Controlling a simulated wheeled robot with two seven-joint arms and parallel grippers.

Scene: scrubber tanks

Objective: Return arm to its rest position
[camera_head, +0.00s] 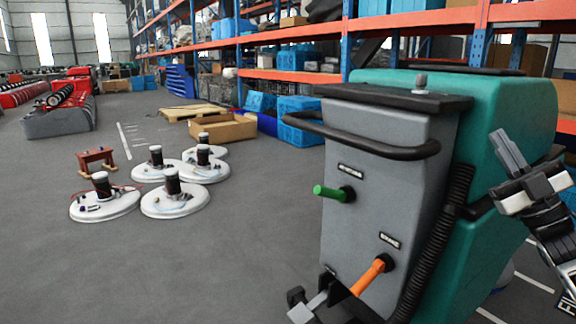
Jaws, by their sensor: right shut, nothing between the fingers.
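My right gripper (508,150) is at the right side, in front of the teal tank (472,260) of a scrubber. Its fingers are shut with nothing between them and point up and left. At the bottom edge, part of what looks like my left gripper (312,299) shows, black and silver, close below the orange handle (371,277). It is cut off by the frame, and I cannot tell whether its fingers are open. A green handle (334,193) sticks out of the scrubber's grey front panel (382,142), above the orange one.
A black bar handle (370,148) and a ribbed hose (437,245) are on the scrubber. Shelves (340,27) line the back. The left foreground floor is clear.

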